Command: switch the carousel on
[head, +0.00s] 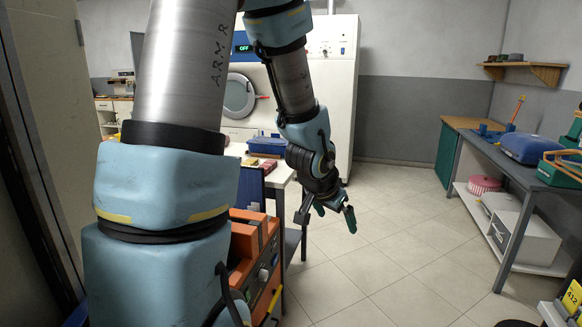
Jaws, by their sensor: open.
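No carousel can be made out for certain in the head view. A machine with a round door (239,96) stands at the back, and its small display (241,48) reads OFF; my arm hides part of it. Right of it stands a tall white cabinet (340,85) with small knobs or buttons (326,51) near its top. I cannot tell whether either belongs to the carousel. My gripper (334,214) hangs low in front of the cabinet, over the tiled floor. Its fingers are apart and nothing shows between them.
An orange and dark unit (262,262) stands close by, partly behind my arm. A white-topped table (283,173) is left of my gripper. A grey workbench (499,163) with a blue case (533,149) lines the right. The tiled floor (400,240) between is clear.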

